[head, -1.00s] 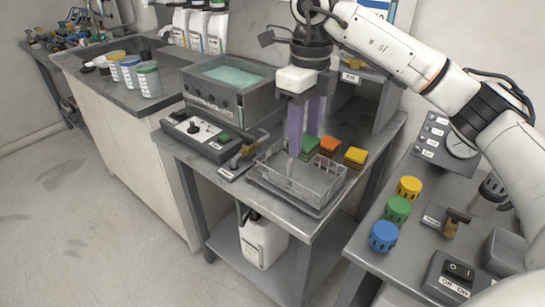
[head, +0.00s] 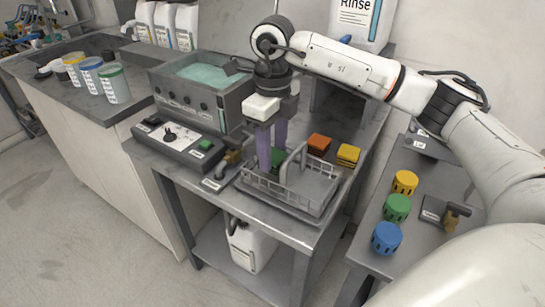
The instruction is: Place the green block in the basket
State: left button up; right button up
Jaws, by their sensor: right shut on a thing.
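The green block (head: 278,158) is between the purple fingers of my right gripper (head: 272,165), which is shut on it. The fingers point down at the back left part of the grey wire basket (head: 312,203). The fingers and the basket's handle partly hide the block. I cannot tell whether it touches the basket. The basket stands on the metal table, with its handle upright. My left gripper is not in view.
An orange block (head: 319,143) and a yellow block (head: 348,154) lie behind the basket. A control box (head: 180,142) and a water bath (head: 203,92) stand to the left. Yellow, green and blue knobs (head: 386,238) are on the right table.

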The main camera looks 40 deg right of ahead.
jog(key=shift+f, duration=0.9)
jog(key=shift+f, duration=0.1)
jog(key=o, duration=1.3)
jog(key=shift+f, duration=0.1)
jog(key=shift+c, duration=0.2)
